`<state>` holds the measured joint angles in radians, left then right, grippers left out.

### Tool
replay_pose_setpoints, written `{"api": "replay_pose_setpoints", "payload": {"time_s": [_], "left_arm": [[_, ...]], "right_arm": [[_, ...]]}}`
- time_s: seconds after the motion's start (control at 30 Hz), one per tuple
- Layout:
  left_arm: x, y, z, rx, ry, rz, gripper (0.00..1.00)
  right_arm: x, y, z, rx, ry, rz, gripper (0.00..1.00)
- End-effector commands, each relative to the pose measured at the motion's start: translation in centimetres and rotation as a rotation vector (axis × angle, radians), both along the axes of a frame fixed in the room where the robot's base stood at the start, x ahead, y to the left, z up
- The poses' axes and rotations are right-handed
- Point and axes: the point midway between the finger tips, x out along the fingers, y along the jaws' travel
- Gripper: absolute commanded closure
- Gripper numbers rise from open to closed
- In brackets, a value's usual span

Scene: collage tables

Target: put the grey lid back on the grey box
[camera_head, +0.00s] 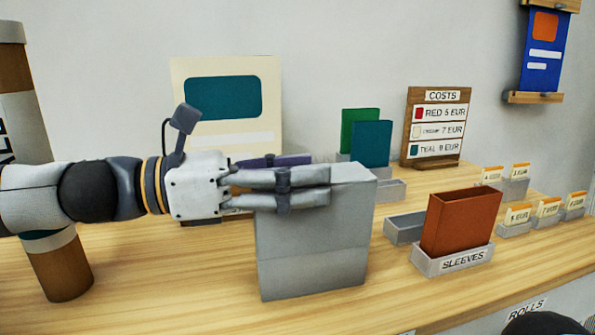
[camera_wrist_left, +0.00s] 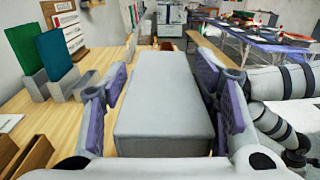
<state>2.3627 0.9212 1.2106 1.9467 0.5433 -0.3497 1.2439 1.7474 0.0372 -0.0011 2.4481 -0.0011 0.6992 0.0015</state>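The grey box (camera_head: 310,278) stands upright on the wooden table. The grey lid (camera_head: 352,215) sits over it as a tall cover, with a faint seam low on the side. In the left wrist view the lid's flat top (camera_wrist_left: 166,100) fills the middle. My left gripper (camera_head: 325,185) reaches in from the left at the lid's upper part, with fingers on either side. In the left wrist view its fingers are spread, with a gap on the left and the right finger close to the lid. My right gripper is not in view.
A brown sleeve stands in the grey sleeves tray (camera_head: 455,260) to the right. Green and teal cards (camera_head: 370,143) and a costs sign (camera_head: 436,125) stand behind. A cylinder (camera_head: 60,265) stands at left. The table front between box and tray is clear.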

Motion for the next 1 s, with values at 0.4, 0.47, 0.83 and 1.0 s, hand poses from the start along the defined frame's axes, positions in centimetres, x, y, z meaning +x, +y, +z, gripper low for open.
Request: {"api": "replay_pose_setpoints", "payload": {"time_s": [0.4,0.47,0.83,1.0], "left_arm": [[0.0,0.0,0.8,0.001,-0.003,0.0,0.29],[0.0,0.0,2.0,0.001,-0.007,0.0,0.29],[0.0,0.0,9.6,0.001,-0.002,0.0,0.29],[0.0,0.0,10.1,0.0,0.001,0.0,0.29]], "right_arm": [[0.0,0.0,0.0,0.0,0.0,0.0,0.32],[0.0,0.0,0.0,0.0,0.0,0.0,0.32],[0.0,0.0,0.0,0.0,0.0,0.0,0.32],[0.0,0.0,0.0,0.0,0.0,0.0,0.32]]}}
